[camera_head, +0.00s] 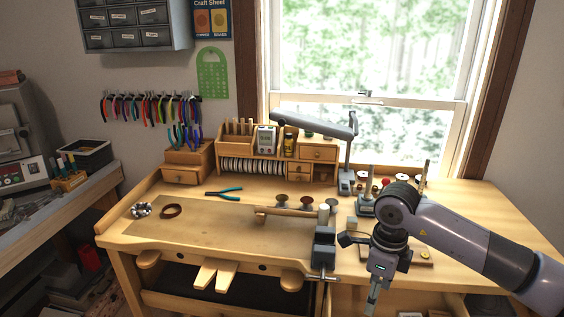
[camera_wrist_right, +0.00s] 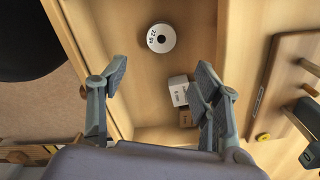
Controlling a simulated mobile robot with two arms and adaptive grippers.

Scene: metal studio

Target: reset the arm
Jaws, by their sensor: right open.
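My right arm (camera_head: 470,243) comes in from the right in the head view. My right gripper (camera_head: 372,300) points down at the front edge of the workbench (camera_head: 275,233), to the right of the vise (camera_head: 324,250). In the right wrist view my right gripper (camera_wrist_right: 158,95) is open with nothing between its fingers. Below it is an open wooden drawer or compartment (camera_wrist_right: 150,100) holding a white spool (camera_wrist_right: 161,38) and small boxes (camera_wrist_right: 179,90). My left gripper is not in view.
Pliers (camera_head: 224,194), a brown ring (camera_head: 172,211) and a silver piece (camera_head: 141,210) lie on the bench's left part. A lamp (camera_head: 315,123) and a small organizer (camera_head: 280,160) stand at the back. The front left of the benchtop is mostly clear.

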